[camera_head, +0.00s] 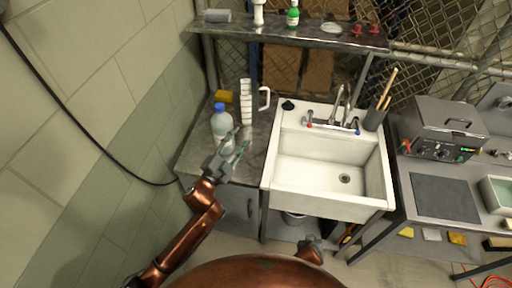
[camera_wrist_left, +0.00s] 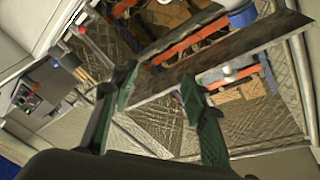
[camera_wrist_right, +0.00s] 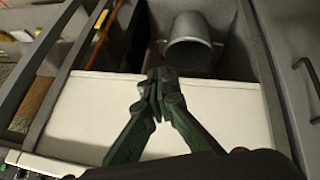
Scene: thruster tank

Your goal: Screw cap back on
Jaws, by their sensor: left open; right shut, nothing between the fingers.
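A clear bottle (camera_head: 222,127) with a blue cap (camera_head: 220,107) on its top stands upright on the grey counter left of the sink. I cannot tell how tightly the cap sits. My left gripper (camera_head: 238,146) is open in front of the bottle, its fingers overlapping the bottle's lower right side in the head view. Its two green fingers (camera_wrist_left: 160,100) are spread with nothing between them in the left wrist view. My right gripper (camera_wrist_right: 160,78) is shut and empty, low in front of the sink; it shows only partly in the head view.
A shelf (camera_head: 290,33) runs above the counter.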

